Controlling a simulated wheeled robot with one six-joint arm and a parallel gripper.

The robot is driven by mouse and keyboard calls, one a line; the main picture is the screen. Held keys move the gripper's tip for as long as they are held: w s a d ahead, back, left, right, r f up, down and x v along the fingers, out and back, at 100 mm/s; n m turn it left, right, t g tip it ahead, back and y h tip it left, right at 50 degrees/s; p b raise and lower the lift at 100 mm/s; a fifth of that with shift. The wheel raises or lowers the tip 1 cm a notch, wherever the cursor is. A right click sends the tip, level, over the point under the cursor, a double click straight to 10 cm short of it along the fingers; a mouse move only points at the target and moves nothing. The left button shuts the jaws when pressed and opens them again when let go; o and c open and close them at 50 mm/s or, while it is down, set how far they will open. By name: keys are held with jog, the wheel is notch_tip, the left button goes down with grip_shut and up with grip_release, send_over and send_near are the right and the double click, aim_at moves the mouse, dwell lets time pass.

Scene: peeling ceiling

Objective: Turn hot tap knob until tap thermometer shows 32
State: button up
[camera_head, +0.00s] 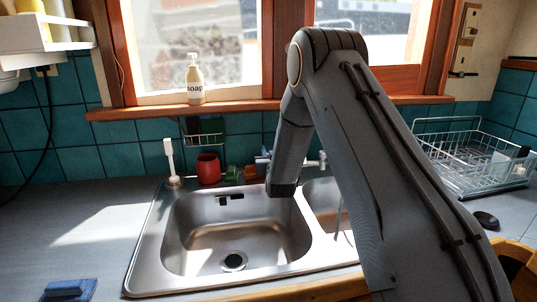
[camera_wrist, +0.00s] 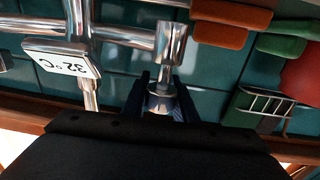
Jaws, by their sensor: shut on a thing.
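In the wrist view the tap's chrome pipes run across the teal tiles. The tap thermometer (camera_wrist: 62,62) is a white display at the left, reading 32 °C upside down in the picture. My gripper (camera_wrist: 163,82) has its two dark fingers shut on the round chrome hot tap knob (camera_wrist: 161,103), one finger on each side. A chrome cylinder (camera_wrist: 171,42) stands just above the knob in the picture. In the head view my arm hides most of the tap, and neither the knob nor the display can be made out.
In the head view a steel sink (camera_head: 233,262) lies below the arm. A red cup (camera_head: 208,168) and a white brush (camera_head: 170,160) stand behind it. A soap bottle (camera_head: 194,80) is on the sill. A dish rack (camera_head: 470,160) stands at the right.

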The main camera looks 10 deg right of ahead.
jog(key=o, duration=1)
jog(key=shift+o, duration=0.2)
jog(key=s+b, duration=0.2)
jog(key=s, duration=0.5)
jog(key=shift+s+a, duration=0.35)
jog(key=shift+s, duration=0.05)
